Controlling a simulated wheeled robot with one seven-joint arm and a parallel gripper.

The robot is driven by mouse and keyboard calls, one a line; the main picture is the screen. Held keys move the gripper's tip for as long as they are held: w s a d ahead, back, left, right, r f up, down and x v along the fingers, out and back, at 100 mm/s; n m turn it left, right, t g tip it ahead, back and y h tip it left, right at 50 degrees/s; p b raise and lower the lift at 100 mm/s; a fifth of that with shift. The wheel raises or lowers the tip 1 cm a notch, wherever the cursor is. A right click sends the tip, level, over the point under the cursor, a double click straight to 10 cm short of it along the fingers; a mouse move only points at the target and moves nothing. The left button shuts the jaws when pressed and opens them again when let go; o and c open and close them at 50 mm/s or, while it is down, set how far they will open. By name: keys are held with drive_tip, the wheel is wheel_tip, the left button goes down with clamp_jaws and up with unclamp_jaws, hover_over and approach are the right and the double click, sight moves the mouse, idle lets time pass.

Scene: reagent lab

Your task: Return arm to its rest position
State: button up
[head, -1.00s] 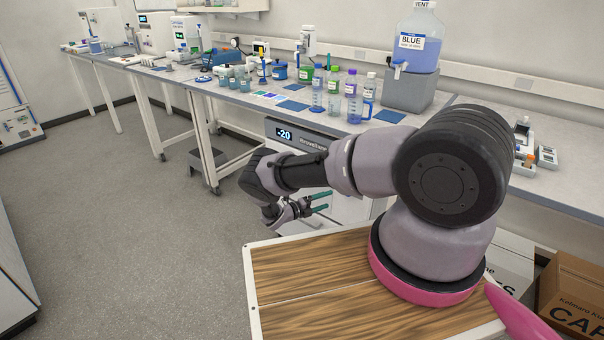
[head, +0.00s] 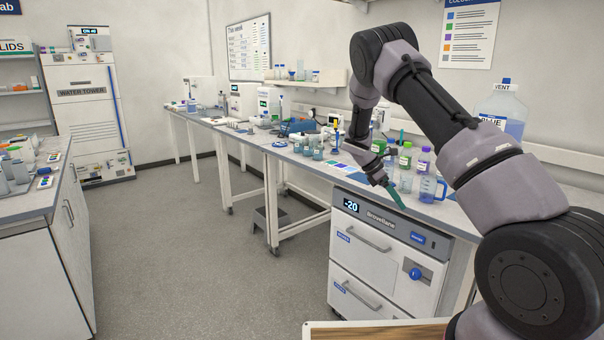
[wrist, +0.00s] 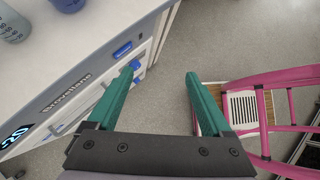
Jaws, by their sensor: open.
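My arm is raised and stretches from the lower right of the head view up to a high elbow, then down to the gripper. My gripper (head: 402,170) has dark green fingers spread apart, in front of the bench edge and its bottles. In the wrist view my gripper (wrist: 163,72) is open with nothing between its fingers, above the grey floor. The bench edge and white freezer front lie to its left there.
The freezer (head: 385,255) showing -20 stands under the bench. Several bottles (head: 404,165) and a blue jug (head: 430,190) sit near the gripper. The blue container (head: 505,110) stands behind the arm. Floor (head: 190,260) at left is clear.

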drive_tip(key=s+a+r+m+t+y, duration=0.15)
drive_tip(key=s+r+m, duration=0.3)
drive_tip(key=r, duration=0.45)
drive_tip(key=s+r+m+t+y, duration=0.1)
drive_tip(key=s+r+m+y, duration=0.2)
drive_tip(key=s+r, duration=0.4)
drive_tip(key=s+a+r+m+t+y, duration=0.1)
drive_tip(key=s+r+m+y, duration=0.25)
drive_tip(key=r, duration=0.65)
drive_tip(key=s+a+r+m+t, duration=0.1)
drive_tip(key=s+r+m+t, duration=0.1)
drive_tip(key=s, duration=0.4)
drive_tip(key=s+a+r+m+t+y, duration=0.1)
drive_tip(key=s+a+r+m, duration=0.1)
drive_tip(key=s, duration=0.5)
drive_tip(key=s+a+r+m+t, duration=0.1)
drive_tip(key=s+r+m+t, duration=0.1)
drive_tip(key=s+m, duration=0.4)
drive_tip(key=shift+s+a+r+t+y, duration=0.15)
drive_tip(key=shift+s+r+t+y, duration=0.3)
drive_tip(key=shift+r, duration=0.3)
